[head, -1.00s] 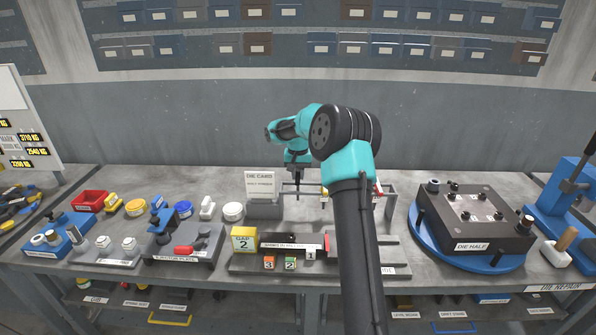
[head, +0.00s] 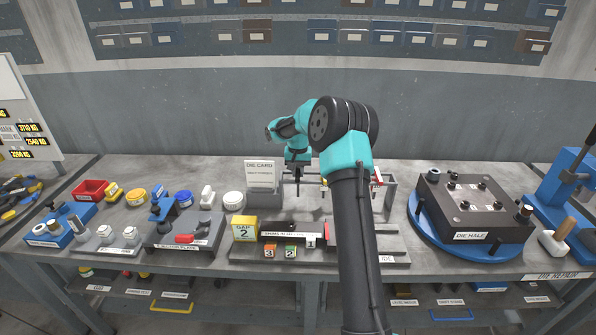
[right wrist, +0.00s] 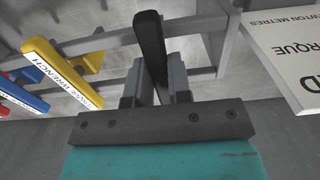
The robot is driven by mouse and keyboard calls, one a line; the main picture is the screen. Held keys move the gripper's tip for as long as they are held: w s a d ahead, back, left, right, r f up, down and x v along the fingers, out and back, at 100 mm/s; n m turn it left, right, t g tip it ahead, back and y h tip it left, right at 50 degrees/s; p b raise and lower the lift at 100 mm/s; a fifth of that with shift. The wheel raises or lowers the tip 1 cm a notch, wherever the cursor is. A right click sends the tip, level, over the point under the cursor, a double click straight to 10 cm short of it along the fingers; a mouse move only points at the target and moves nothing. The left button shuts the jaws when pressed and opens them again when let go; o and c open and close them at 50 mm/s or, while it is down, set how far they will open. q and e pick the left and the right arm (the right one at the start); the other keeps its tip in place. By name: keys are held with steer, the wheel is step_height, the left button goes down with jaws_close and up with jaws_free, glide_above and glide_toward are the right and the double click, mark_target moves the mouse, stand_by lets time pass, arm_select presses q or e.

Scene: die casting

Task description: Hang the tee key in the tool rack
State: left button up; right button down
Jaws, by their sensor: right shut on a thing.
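The black bar of the tee key (right wrist: 150,45) stands between the fingers of my right gripper (right wrist: 157,88) in the right wrist view. The gripper is shut on it. My right arm hides the rack's middle. My left gripper is not in view.
A yellow-handled tool (right wrist: 58,68) and blue and red ones hang along the rack, left of the key in the wrist view. The die card (head: 261,175) stands close by. A gauge block (head: 243,228) and fixture plates lie in front. The die half (head: 473,208) is at right.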

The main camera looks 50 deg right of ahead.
steer(key=shift+f, duration=0.25)
stand_by(0.7)
steer(key=c, duration=1)
jaws_free()
step_height(320, 180, up, 18)
steer(key=shift+f, duration=0.25)
